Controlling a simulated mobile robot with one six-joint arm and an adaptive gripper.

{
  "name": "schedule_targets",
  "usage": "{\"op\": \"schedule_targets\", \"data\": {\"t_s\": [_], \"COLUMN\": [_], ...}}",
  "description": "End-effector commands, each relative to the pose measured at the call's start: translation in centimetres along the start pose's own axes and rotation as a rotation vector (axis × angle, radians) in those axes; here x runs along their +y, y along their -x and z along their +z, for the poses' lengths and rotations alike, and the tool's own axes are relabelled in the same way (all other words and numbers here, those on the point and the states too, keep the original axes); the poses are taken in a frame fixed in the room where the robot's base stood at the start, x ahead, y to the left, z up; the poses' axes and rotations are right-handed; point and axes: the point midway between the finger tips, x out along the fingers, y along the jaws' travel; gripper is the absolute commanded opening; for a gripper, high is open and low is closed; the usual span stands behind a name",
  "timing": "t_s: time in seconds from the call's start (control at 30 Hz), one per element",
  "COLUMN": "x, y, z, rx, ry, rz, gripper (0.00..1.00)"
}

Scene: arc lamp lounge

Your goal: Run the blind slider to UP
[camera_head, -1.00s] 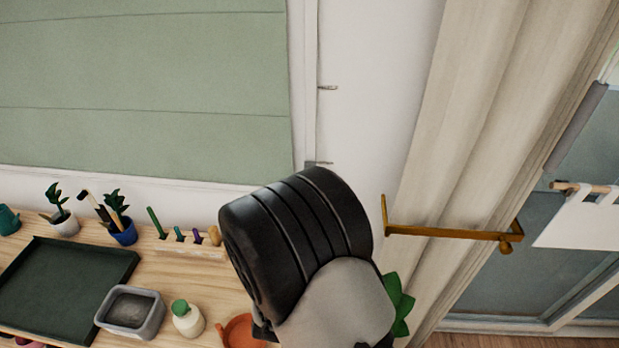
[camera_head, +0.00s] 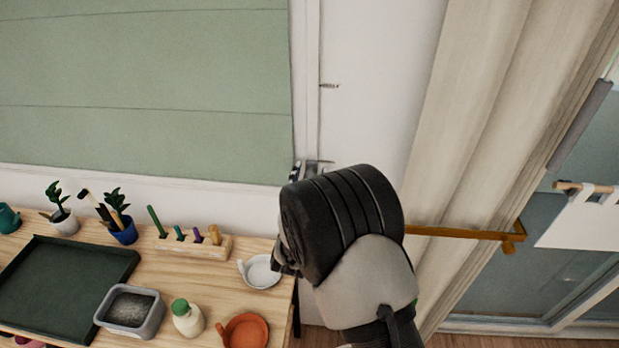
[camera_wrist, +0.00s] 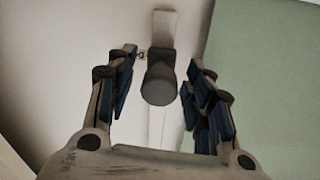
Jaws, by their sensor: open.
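The blind slider shows in the wrist view as a grey rounded knob (camera_wrist: 159,84) on a pale vertical track (camera_wrist: 165,30). It sits between the two fingers of my gripper (camera_wrist: 158,88), which are apart and do not visibly touch it. In the head view the track (camera_head: 312,100) runs down the wall beside the green blind (camera_head: 150,90), with a small mark (camera_head: 329,86) high on its right and another lower down. My gripper (camera_head: 296,172) is near the track's lower end, and my wrist hides most of the fingers and the knob.
Below the blind is a wooden desk (camera_head: 185,270) with potted plants, a pen block (camera_head: 193,246), a white dish (camera_head: 261,272), an orange dish (camera_head: 245,332) and a dark tray (camera_head: 70,285). A brass rail (camera_head: 465,233) and curtain (camera_head: 480,120) stand to the right.

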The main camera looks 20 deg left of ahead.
Motion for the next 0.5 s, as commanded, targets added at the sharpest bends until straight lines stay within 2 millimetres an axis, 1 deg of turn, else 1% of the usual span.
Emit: {"op": "schedule_targets", "data": {"t_s": [0.07,0.5], "x": [0.01,0.02], "y": [0.02,0.04], "z": [0.00,-0.01], "rx": [0.000,0.000], "ry": [0.000,-0.001], "rz": [0.000,0.001], "gripper": [0.46,0.16]}}
